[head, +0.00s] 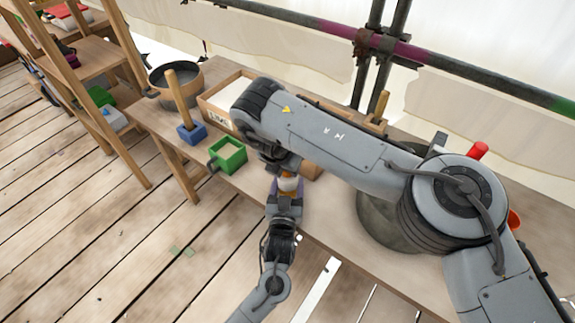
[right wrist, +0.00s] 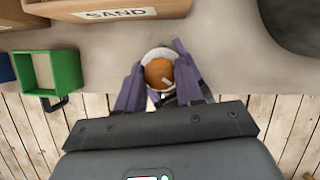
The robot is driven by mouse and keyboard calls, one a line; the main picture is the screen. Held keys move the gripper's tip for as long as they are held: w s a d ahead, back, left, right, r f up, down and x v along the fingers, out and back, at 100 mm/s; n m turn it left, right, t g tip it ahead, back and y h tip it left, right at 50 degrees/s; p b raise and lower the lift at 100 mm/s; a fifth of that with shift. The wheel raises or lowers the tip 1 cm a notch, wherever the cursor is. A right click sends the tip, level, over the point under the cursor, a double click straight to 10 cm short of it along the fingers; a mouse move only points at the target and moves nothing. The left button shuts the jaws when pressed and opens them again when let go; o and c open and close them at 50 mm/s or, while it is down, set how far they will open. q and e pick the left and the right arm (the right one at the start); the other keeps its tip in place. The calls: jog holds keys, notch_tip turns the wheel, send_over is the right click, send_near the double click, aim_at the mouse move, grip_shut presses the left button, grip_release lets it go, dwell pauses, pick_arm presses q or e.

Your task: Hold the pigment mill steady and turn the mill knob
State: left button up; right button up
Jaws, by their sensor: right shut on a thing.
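The pigment mill (head: 288,184) stands at the front edge of the wooden table, a pale body with an orange-brown top; my arms hide most of it. In the right wrist view the round brown mill knob (right wrist: 158,73) shows from above, with the pale mill body around it. My right gripper (right wrist: 160,80) reaches down from above, its purple fingers on either side of the knob, shut on it. My left gripper (head: 286,194) is at the mill from the front, with purple fingers beside its body. Whether they press on it is hidden.
A green open box (head: 228,156) and a blue block with a wooden handle (head: 190,132) stand left of the mill. Behind are a dark pot (head: 176,80), a lime box (head: 215,117) and a sand box (right wrist: 120,12). A large grey vessel (head: 375,220) stands right of the mill.

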jog(key=m, duration=0.2)
jog(key=m+g+h, duration=0.1)
jog(key=shift+f+m, duration=0.2)
jog(key=shift+m, duration=0.5)
jog(key=shift+a, duration=0.1)
jog(key=o, duration=1)
jog(key=shift+r, duration=0.1)
jog(key=shift+o, duration=0.2)
